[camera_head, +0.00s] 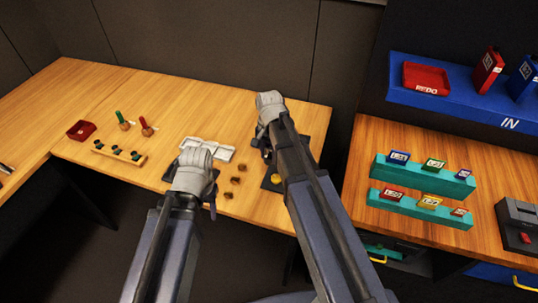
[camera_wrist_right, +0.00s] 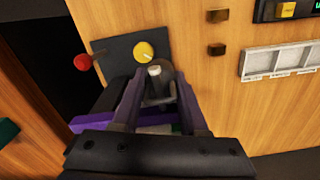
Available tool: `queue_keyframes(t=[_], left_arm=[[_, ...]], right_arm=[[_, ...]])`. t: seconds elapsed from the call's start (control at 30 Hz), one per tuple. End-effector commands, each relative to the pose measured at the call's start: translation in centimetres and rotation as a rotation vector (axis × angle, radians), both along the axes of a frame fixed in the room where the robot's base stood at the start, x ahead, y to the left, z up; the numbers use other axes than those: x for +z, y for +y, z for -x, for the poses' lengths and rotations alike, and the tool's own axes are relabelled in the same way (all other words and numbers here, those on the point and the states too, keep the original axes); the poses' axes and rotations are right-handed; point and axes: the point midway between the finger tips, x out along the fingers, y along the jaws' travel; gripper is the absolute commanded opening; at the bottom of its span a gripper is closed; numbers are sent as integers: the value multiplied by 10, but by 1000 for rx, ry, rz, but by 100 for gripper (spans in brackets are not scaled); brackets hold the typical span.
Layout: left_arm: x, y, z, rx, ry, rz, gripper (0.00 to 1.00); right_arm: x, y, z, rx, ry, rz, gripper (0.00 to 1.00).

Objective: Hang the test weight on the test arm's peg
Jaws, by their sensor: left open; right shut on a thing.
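My right gripper (camera_wrist_right: 157,88) is shut on a small grey piece with a pale round top (camera_wrist_right: 155,72), which I take for the test weight; the fingers hide much of it. It is over or close to a dark panel (camera_wrist_right: 113,50) with a yellow knob (camera_wrist_right: 144,50) and a red ball (camera_wrist_right: 82,62) at its edge. I cannot pick out the test arm's peg. In the head view my right gripper (camera_head: 268,104) is at the far side of the table, its fingertips hidden. My left gripper (camera_head: 196,160) is open, beside the white tray (camera_head: 226,153).
Several small brown blocks (camera_head: 235,181) lie between the arms. Teal racks (camera_head: 418,207) stand on the right table. The left table's middle back is clear.

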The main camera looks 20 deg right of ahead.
Motion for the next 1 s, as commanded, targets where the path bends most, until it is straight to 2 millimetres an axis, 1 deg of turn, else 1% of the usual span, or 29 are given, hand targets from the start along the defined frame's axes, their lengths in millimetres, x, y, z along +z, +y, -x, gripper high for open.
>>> queue_keyframes(t=[0.23,0.27,0.57,0.83,1.0], left_arm=[[0,0,0,0,0,0,50],[0,0,0,0,0,0,50],[0,0,0,0,0,0,50],[0,0,0,0,0,0,50],[7,0,0,0,0,0,50]], right_arm=[[0,0,0,0,0,0,0],[0,0,0,0,0,0,44],[0,0,0,0,0,0,78],[0,0,0,0,0,0,78],[7,0,0,0,0,0,78]])
